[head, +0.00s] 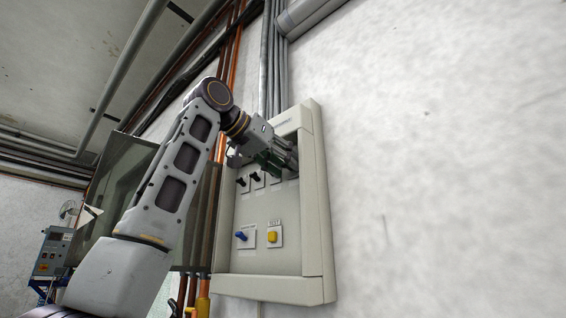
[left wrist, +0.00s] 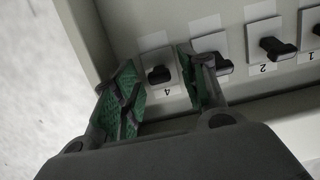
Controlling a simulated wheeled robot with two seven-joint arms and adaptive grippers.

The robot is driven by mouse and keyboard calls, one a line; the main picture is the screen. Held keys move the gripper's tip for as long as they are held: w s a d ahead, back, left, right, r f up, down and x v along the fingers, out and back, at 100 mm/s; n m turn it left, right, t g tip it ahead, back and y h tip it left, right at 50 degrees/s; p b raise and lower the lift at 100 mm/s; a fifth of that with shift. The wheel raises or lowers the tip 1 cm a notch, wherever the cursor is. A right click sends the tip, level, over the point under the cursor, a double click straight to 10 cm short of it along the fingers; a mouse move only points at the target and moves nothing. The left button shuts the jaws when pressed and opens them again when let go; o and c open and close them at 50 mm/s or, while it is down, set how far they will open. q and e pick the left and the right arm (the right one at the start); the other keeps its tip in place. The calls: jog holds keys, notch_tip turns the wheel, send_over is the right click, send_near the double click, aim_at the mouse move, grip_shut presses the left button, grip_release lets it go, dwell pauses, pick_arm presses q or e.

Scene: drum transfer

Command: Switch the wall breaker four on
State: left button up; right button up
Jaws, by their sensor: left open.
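The wall breaker panel (head: 316,200) is a pale grey box on the white wall in the head view. In the left wrist view, breaker four (left wrist: 158,75) is a black lever on a white plate marked 4, seen upside down. My left gripper (head: 268,163) is at the upper part of the panel; in the left wrist view its green-padded fingers (left wrist: 160,72) are open, one on each side of breaker four. I cannot tell whether they touch it. In the head view the gripper hides breaker four. My right gripper is not in view.
Breaker two (left wrist: 272,48) and breaker one (left wrist: 316,27) show in the left wrist view; the right finger partly covers the breaker beside four. Lower on the panel are a blue switch (head: 240,236) and a yellow button (head: 272,237). The panel's raised rim is close to my gripper.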

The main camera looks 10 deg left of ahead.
pick_arm(q)
jog(key=shift+s+a, duration=0.1)
jog(key=v, duration=1.1)
jog(key=shift+s+a, duration=0.2)
jog(key=shift+s, duration=0.1)
jog(key=shift+w, duration=0.1)
notch_tip(320, 180, down, 9)
jog(key=s+t+h+b, duration=0.1)
jog(key=t+h+b, duration=0.3)
jog(key=t+b, duration=0.1)
jog(key=shift+a+t+b, duration=0.3)
jog(key=shift+a+t, duration=0.05)
jog(key=shift+t, duration=0.05)
jog(key=shift+w+d+r, duration=0.1)
jog(key=shift+r, duration=0.1)
dwell(0.4)
jog(key=shift+p+x, duration=2.8)
jog(key=shift+x, duration=3.95)
